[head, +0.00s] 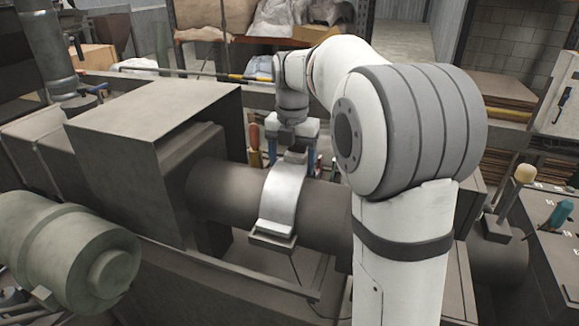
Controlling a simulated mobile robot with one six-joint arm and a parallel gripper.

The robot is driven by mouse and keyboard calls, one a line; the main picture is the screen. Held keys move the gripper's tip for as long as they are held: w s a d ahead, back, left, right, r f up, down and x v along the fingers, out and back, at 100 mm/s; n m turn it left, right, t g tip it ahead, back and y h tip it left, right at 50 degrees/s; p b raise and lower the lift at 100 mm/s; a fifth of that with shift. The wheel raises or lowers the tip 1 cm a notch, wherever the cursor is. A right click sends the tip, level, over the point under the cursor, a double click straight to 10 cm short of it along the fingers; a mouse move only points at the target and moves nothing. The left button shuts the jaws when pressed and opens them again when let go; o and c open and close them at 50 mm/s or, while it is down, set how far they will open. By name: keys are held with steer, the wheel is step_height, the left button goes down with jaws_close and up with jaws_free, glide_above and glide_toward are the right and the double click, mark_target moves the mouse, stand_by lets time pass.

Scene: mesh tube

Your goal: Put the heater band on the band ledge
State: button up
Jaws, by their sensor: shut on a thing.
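The heater band (284,192) is a shiny silver curved strip. It lies over the top and near side of a thick dark horizontal barrel (228,190). Its lower end has a pale flange just above a small dark plate (272,243), which looks like the band ledge; I cannot tell whether they touch. My gripper (291,155), with blue fingers, points down at the band's upper end behind the barrel's crest. It is shut on the band's dark top block, between the fingers. The fingertips and the band's far side are hidden.
A large boxy metal housing (150,110) stands left of the barrel. A green-grey motor (65,250) is at the lower left. My arm hides the barrel's right part. A control panel with knobs (555,225) is at the right. Tools with coloured handles stand behind the barrel.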

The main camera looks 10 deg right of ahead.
mark_target(292, 165)
steer(key=shift+f, duration=0.95)
steer(key=o, duration=1.6)
step_height(292, 165, up, 12)
